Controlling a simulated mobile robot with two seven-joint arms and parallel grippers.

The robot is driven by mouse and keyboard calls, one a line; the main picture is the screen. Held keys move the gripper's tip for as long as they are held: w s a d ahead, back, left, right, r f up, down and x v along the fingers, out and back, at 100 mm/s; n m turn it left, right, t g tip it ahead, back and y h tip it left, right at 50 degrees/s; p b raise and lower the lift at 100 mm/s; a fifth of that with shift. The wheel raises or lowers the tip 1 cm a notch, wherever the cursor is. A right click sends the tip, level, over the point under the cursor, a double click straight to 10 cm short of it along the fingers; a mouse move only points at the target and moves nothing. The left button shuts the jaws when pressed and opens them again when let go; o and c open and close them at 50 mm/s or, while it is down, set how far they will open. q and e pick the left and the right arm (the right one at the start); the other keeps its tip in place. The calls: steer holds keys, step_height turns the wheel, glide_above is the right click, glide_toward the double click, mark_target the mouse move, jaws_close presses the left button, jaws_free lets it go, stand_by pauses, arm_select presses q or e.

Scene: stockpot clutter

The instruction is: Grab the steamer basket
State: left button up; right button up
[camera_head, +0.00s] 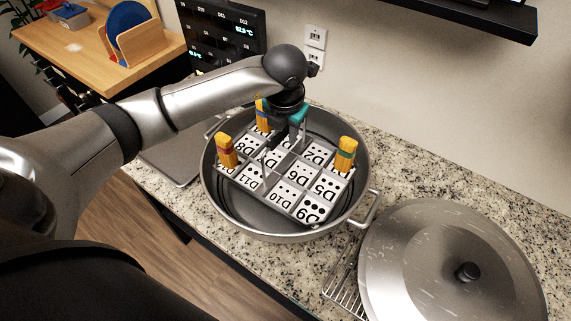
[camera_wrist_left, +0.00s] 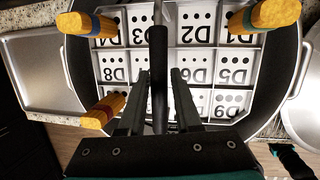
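The steamer basket (camera_head: 290,192) is a grey grid tray with white cells marked with dots and D-numbers. It sits inside the wide metal stockpot (camera_head: 212,193). Yellow grips with coloured bands stand at its corners. It also fills much of the left wrist view (camera_wrist_left: 196,66), where a dark upright post (camera_wrist_left: 158,60) rises near its middle. My left gripper (camera_head: 270,152) is over the basket, pointing down. In the wrist view its two dark fingers (camera_wrist_left: 160,85) are apart, one on each side of the post. I cannot tell whether they touch it.
A large round lid (camera_head: 420,245) with a black knob lies on a wire rack (camera_head: 345,288) at the right. A flat metal tray (camera_head: 172,160) lies left of the pot. The wall and a dark display panel (camera_head: 222,30) stand behind. The granite counter (camera_head: 400,165) has some free room.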

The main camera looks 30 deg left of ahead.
arm_select(q)
jaws_close()
stand_by(0.9)
steer(key=shift+w+r, duration=0.1)
